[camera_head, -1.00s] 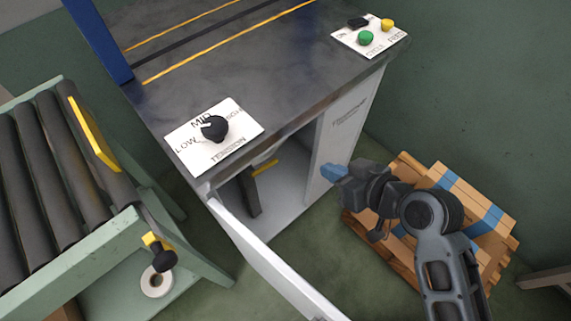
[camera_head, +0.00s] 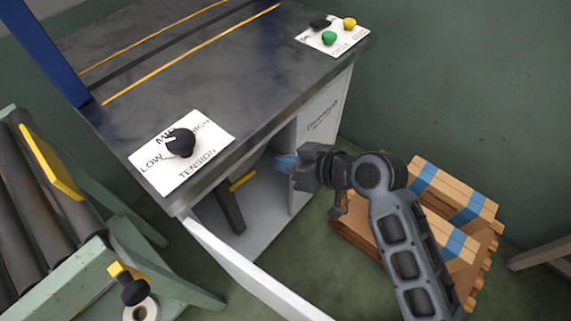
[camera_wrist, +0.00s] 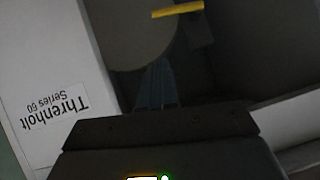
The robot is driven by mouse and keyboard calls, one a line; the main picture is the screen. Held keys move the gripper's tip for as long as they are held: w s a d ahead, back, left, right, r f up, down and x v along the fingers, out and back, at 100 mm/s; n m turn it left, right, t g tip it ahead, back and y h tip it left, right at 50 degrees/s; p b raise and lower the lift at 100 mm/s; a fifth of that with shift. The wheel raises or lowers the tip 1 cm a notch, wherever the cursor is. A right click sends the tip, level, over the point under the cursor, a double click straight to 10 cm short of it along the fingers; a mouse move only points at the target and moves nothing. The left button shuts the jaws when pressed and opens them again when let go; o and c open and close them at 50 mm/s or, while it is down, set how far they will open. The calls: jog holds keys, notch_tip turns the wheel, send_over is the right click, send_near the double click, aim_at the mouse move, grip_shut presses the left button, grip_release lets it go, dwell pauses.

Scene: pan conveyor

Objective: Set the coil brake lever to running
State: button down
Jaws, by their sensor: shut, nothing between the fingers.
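A yellow bar (camera_head: 243,181), which looks like the coil brake lever's handle, shows inside the open cabinet of the machine, by a dark upright (camera_head: 228,208). It also shows at the top of the wrist view (camera_wrist: 178,9), beside a rounded grey-brown shape (camera_wrist: 130,35), perhaps the coil. My gripper (camera_head: 284,162) is at the cabinet opening, right of the yellow bar in the head view. Its blue fingers (camera_wrist: 155,85) are shut and empty, pointing into the cabinet, apart from the bar. The lever's setting marks cannot be read.
The open white door (camera_head: 250,268) stands at the opening's front left. The white side panel (camera_head: 320,115) is close above my wrist. A tension knob (camera_head: 180,143) and green button (camera_head: 329,38) are on top.

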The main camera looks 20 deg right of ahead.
jog(key=w+a+f+b, duration=0.3)
jog(key=w+a+f, duration=0.1)
jog(key=f, duration=0.3)
jog(key=shift+w+a+f, duration=0.35)
jog(key=shift+a, duration=0.1)
jog(key=shift+f, duration=0.1)
jog(key=shift+f, duration=0.15)
